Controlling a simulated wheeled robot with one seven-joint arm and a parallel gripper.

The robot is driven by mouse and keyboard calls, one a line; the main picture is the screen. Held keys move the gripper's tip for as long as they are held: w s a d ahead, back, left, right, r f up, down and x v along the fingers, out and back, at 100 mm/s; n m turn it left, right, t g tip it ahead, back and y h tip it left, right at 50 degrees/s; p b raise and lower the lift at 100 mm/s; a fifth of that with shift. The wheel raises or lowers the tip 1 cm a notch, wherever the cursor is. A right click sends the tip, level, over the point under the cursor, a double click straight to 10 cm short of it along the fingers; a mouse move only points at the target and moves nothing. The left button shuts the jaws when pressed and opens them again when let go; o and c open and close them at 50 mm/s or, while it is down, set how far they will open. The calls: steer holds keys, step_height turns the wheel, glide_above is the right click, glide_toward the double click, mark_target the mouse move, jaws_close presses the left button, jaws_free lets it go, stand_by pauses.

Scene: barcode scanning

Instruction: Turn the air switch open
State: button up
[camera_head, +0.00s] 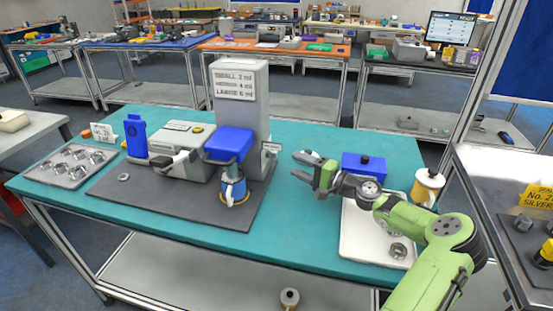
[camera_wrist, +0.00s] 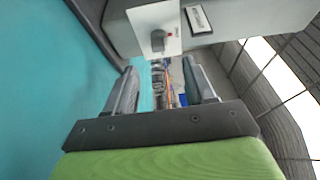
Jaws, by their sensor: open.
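My gripper (camera_head: 302,166) is open and empty, to the right of the switch and pointing left at the machine. In the wrist view the two fingers (camera_wrist: 160,82) are apart, with the knob beyond their tips and not touched.
A blue block with a cup (camera_head: 234,188) below sits at the machine's front. The teal table (camera_head: 300,235) is bare between machine and tray.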

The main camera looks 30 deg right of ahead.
mark_target(272, 154)
steer(key=x, duration=0.8)
steer(key=shift+w+a+b, duration=0.1)
steer(key=shift+b, duration=0.3)
jaws_close()
